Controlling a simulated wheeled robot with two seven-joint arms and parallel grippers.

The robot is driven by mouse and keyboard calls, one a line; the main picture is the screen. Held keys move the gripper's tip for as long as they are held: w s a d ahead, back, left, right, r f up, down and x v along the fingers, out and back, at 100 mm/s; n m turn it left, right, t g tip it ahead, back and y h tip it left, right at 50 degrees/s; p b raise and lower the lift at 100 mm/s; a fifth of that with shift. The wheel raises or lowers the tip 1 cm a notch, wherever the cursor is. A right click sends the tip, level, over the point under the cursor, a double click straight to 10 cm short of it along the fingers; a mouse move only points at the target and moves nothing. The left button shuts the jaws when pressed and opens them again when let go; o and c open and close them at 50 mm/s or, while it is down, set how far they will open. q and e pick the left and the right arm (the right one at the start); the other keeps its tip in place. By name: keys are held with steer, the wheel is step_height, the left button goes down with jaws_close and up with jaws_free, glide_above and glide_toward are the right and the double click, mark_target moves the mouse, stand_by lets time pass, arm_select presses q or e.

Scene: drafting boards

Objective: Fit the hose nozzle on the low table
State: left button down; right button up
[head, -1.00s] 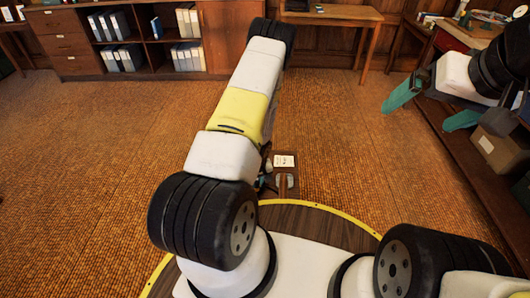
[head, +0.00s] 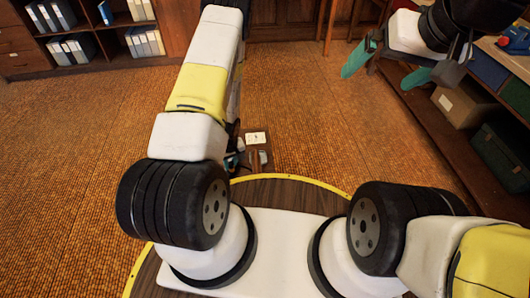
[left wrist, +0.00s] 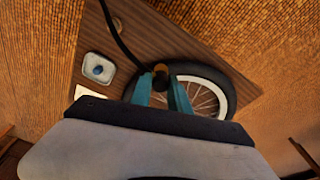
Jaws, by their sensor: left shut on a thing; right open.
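The low table (left wrist: 135,25) is a dark wooden board near the floor. In the head view the low table (head: 265,158) stands just past my base rim, partly hidden by my left arm. My left gripper (left wrist: 160,80) has teal fingers shut on a dark, brass-toned hose end, which seems to be the nozzle (left wrist: 160,70). A black hose (left wrist: 118,32) runs from it to the picture's top. A spoked wheel with a black tyre (left wrist: 226,82) lies behind the fingers. I cannot tell whether the nozzle touches it. My right gripper (head: 378,78) is open and empty, high at the right.
A small metal tin with a blue top (left wrist: 98,68) and a white card (left wrist: 88,92) lie on the low table. A workbench with a cardboard box (head: 465,104) and a green box (head: 505,150) beneath it stands at the right. The carpet (head: 60,170) is clear at left.

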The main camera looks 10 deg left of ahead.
arm_select(q)
steer(key=shift+r, duration=0.4)
steer(key=w+d, duration=0.4)
steer(key=d, duration=0.7)
steer(key=shift+w+d, duration=0.15)
steer(key=shift+w, duration=0.1)
stand_by(0.4)
steer(key=shift+f, duration=4.55)
steer(key=shift+f, duration=1.25)
